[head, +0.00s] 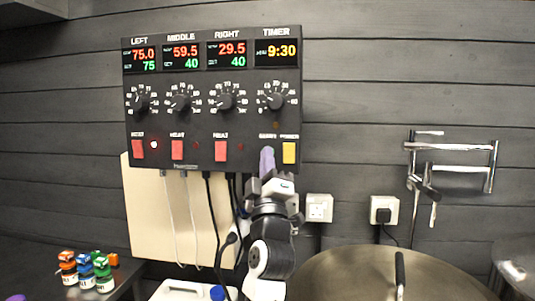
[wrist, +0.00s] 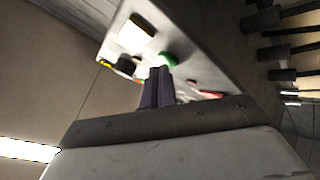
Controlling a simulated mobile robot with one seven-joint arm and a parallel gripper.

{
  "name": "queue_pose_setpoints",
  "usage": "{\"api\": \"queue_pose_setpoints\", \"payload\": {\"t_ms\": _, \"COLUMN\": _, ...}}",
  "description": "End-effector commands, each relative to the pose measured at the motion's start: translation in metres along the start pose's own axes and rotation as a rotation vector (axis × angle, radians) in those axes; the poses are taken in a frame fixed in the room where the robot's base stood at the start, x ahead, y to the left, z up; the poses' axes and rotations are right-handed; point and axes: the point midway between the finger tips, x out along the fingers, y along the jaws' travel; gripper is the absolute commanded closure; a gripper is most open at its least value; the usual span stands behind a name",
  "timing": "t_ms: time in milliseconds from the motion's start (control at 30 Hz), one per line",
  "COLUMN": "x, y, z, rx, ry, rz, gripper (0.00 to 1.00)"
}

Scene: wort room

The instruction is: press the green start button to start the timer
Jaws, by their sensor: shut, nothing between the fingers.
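The black control panel (head: 205,105) hangs on the wall, with a timer display (head: 277,52) reading 9:30 in yellow at its right end. The green start button (wrist: 168,58) shows in the wrist view just past my fingertips; in the head view my gripper hides it. My gripper (head: 267,152) is shut and empty, its purple fingers pointing up at the panel's lower right. In the wrist view my closed fingers (wrist: 159,72) are very close to the button, slightly to one side. I cannot tell whether they touch it.
A yellow switch (head: 289,152) sits right of my fingers, with a red switch (head: 221,151) to the left. The timer knob (head: 276,101) is above. Cables hang under the panel. A large round metal lid (head: 345,277) and small coloured bottles (head: 86,272) are below.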

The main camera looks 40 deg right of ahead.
Motion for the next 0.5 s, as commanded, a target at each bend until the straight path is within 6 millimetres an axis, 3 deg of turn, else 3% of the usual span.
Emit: {"api": "queue_pose_setpoints", "payload": {"t_ms": 500, "x": -0.009, "y": 0.0056, "z": -0.0055, "rx": -0.001, "ry": -0.001, "rz": -0.001, "gripper": 1.0}}
